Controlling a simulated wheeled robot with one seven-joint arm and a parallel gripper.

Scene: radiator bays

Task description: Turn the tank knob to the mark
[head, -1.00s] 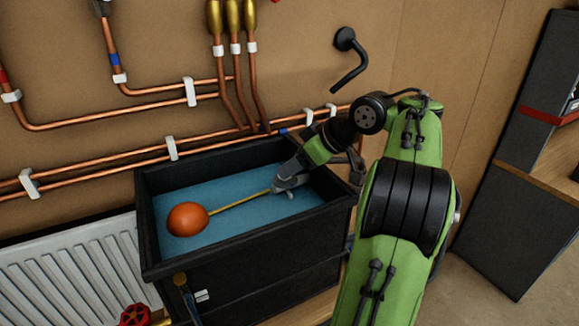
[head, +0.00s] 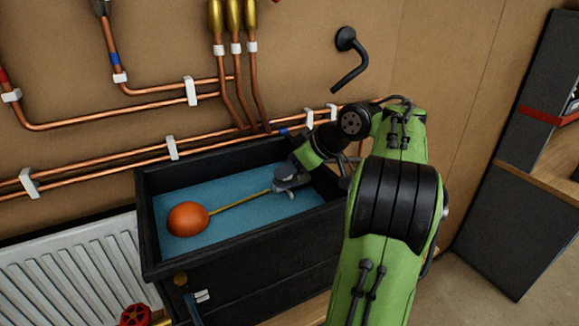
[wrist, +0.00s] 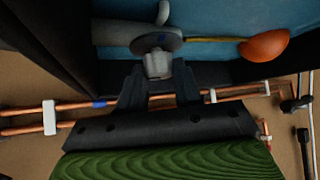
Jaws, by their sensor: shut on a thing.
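The open black tank (head: 250,235) holds blue water, with an orange float ball (head: 188,218) on a thin yellow rod (head: 240,202). In the head view my gripper (head: 289,182) reaches over the tank's right part, at the rod's right end. In the wrist view my gripper (wrist: 158,80) is shut on the small grey tank knob (wrist: 158,65), which stands in front of a round grey disc (wrist: 156,41). The float (wrist: 265,46) shows to the right. I cannot make out the mark, and my gripper hides the knob in the head view.
Copper pipes (head: 110,155) with white clips run along the wall behind the tank. A black bent spout (head: 348,75) sticks out above right. A white radiator (head: 75,270) and a red valve wheel (head: 135,315) are at lower left. A dark cabinet (head: 505,220) stands right.

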